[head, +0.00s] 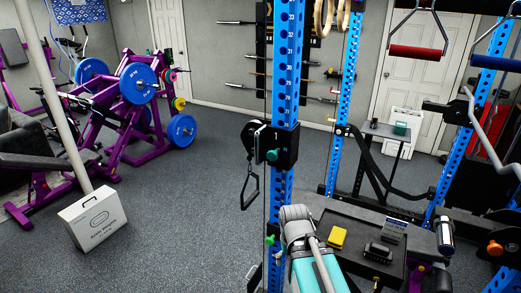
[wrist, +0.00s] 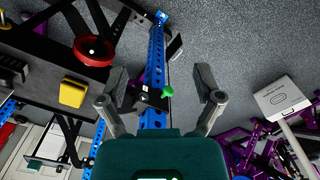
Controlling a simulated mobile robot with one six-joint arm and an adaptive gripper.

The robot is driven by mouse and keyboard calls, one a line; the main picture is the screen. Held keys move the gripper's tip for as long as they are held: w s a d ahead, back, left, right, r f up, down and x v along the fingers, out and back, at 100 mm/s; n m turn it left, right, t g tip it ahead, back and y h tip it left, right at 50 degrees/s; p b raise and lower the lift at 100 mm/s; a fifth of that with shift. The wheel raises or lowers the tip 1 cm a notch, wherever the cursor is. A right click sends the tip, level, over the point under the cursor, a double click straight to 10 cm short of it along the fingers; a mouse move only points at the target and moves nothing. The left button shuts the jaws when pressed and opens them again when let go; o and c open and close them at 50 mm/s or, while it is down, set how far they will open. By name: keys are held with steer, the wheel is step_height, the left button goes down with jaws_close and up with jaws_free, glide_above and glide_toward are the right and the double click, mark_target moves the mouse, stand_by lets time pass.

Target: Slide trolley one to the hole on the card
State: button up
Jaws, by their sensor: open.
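A black trolley with a pulley and a teal knob (head: 279,148) is on the numbered blue upright (head: 287,60) in the head view. A bright green knob (head: 270,240) shows lower on the same upright. In the wrist view, my gripper (wrist: 162,77) is open and empty, its fingers apart on either side of the blue upright. A green knob (wrist: 168,92) on a black fitting lies between them in the picture; I cannot tell which fitting this is. A small card (head: 394,230) stands on the black tray; its writing is too small to read.
The black tray (head: 340,250) holds a yellow block (head: 337,237) and a dark object (head: 378,252). A handle (head: 249,187) hangs by the trolley. A white box (head: 94,220) and purple weight machine (head: 115,125) stand left. The middle floor is clear.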

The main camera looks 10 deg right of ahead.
steer(key=shift+w+r+n+h, duration=0.1)
steer(key=shift+w+n+h, duration=0.2)
steer(key=shift+w+n, duration=0.15)
steer(key=shift+c, duration=0.3)
steer(key=n+t+h+p, duration=0.4)
steer(key=n+t+h, duration=0.85)
steer(key=n, duration=1.35)
glide_toward(257, 159)
step_height(257, 159, up, 5)
steer(key=s+a, duration=0.1)
steer(key=a, duration=0.2)
steer(key=shift+s+f, duration=0.2)
steer(key=shift+d, duration=0.15)
steer(key=shift+x, duration=6.85)
steer(key=shift+s+f, duration=0.1)
